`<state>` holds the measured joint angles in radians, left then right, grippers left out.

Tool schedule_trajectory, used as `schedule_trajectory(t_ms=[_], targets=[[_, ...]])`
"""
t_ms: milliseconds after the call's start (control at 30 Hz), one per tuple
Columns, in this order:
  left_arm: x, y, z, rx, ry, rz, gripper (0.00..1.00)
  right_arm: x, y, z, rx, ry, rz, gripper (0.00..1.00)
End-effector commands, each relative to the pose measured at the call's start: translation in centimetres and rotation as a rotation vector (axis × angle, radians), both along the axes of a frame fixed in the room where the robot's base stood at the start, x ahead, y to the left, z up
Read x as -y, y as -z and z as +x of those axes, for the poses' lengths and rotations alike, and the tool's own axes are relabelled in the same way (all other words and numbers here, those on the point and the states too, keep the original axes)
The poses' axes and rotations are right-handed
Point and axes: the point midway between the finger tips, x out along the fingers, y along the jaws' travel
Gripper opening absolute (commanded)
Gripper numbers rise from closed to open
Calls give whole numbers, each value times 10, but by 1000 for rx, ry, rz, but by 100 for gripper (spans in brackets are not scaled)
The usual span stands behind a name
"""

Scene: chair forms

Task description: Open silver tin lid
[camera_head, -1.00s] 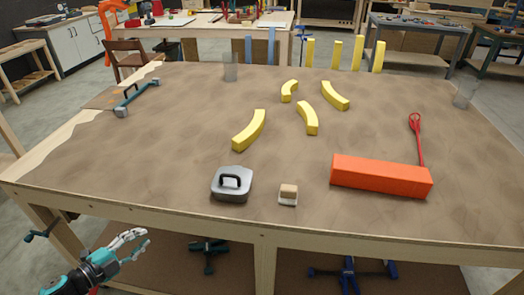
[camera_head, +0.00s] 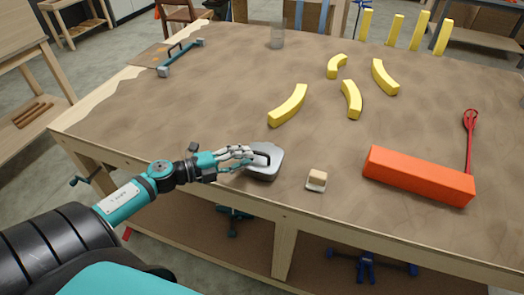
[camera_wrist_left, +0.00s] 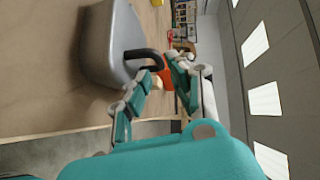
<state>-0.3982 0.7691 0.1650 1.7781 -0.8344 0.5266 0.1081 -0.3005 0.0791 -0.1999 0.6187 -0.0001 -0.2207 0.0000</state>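The silver tin (camera_head: 268,172) stands on the table near its front edge, with a dark handle (camera_head: 262,159) on its lid. The lid looks closed. My left gripper (camera_head: 243,155) reaches in from the left, its fingers at the left side of the handle. In the left wrist view, the tin (camera_wrist_left: 112,45) is at upper left, and its black handle (camera_wrist_left: 145,56) reaches between the parted fingers of my left gripper (camera_wrist_left: 162,72). The fingers look open around the handle; contact is unclear. My right gripper is not in view.
A small wood-and-white block (camera_head: 317,180) lies just right of the tin. A long orange block (camera_head: 419,175) and a red tool (camera_head: 470,130) lie further right. Several yellow curved pieces (camera_head: 289,105) lie behind. The table between them is bare.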

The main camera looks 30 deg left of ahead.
Motion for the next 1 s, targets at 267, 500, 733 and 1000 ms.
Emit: schedule_trajectory(t_ms=[267, 500, 733, 1000], targets=[[23, 4, 38, 2, -2, -2, 21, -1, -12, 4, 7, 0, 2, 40], [31, 8, 49, 0, 0, 0, 21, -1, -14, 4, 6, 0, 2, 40], [31, 9, 49, 0, 0, 0, 21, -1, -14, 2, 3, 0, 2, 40], [31, 9, 49, 0, 0, 0, 0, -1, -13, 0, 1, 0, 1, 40]])
